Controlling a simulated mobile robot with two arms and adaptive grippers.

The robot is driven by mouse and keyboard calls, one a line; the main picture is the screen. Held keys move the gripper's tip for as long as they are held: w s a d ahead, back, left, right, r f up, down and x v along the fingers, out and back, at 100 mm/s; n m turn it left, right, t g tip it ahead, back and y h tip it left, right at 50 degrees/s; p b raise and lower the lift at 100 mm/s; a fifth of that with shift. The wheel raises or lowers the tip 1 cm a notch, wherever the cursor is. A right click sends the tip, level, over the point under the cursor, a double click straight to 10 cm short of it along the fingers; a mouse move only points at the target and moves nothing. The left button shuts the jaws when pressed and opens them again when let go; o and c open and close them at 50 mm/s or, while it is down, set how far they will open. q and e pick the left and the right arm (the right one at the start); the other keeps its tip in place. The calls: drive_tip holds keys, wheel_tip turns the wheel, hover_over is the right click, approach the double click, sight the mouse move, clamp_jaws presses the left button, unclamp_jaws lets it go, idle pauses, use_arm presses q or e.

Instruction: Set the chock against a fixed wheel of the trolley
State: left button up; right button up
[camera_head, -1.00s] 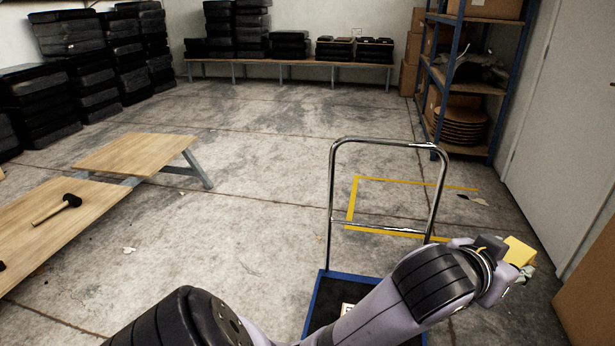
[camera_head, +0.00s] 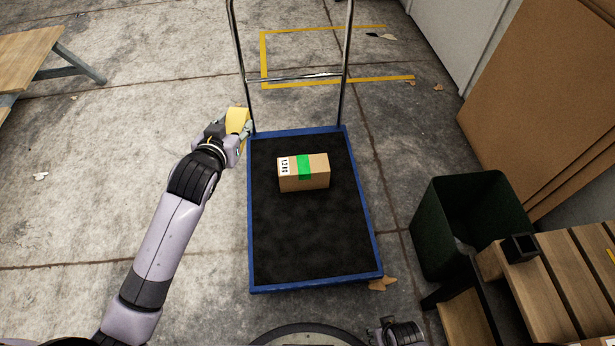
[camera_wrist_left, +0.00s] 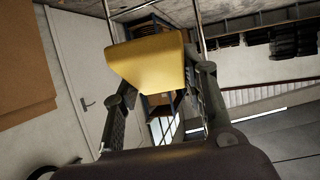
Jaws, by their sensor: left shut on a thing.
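The yellow chock (camera_head: 237,119) is in my left gripper (camera_head: 233,133), which is shut on it beside the far left corner of the trolley, near the handle's foot. In the left wrist view, the chock (camera_wrist_left: 150,58) sits between the two fingers. The trolley (camera_head: 300,235) has a blue-edged deck with a black mat and a chrome push handle (camera_head: 294,77) at its far end. Its wheels are hidden under the deck. A dark part at the bottom edge, seemingly of my right gripper (camera_head: 398,334), is cut off, so its state is unclear.
A cardboard box (camera_head: 317,171) with green tape lies on the deck. A dark green bin (camera_head: 432,235) and a slatted wooden bench (camera_head: 552,290) stand at the right. Yellow floor tape (camera_head: 264,60) is behind the trolley. The floor left of the trolley is mostly clear.

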drive_tip(key=shift+s+d, duration=0.15)
drive_tip(key=shift+d, duration=0.15)
idle(0.4)
use_arm(q)
drive_tip(key=shift+r, duration=0.15)
drive_tip(key=s+r+p, duration=0.2)
drive_tip(key=r+p, duration=0.2)
drive_tip(key=r, duration=0.7)
drive_tip(key=s+a+r+y+p, duration=0.1)
drive_tip(key=r+p, duration=0.4)
drive_tip(key=r, duration=0.6)
drive_tip(key=s+r+n+p, duration=0.1)
drive_tip(key=s+r+p, duration=0.3)
drive_tip(key=r, duration=0.7)
drive_tip(key=shift+a+r+p, duration=0.35)
drive_tip(key=shift+r+p, duration=0.05)
drive_tip(key=shift+p, duration=0.35)
use_arm(e)
drive_tip(key=s+d+r+g, duration=0.1)
drive_tip(key=s+d+r, duration=0.1)
drive_tip(key=s, duration=1.1)
drive_tip(key=shift+s+d+r, duration=0.15)
drive_tip(key=shift+s+r, duration=0.15)
drive_tip(key=shift+r, duration=0.6)
use_arm(q)
drive_tip(key=shift+s, duration=0.1)
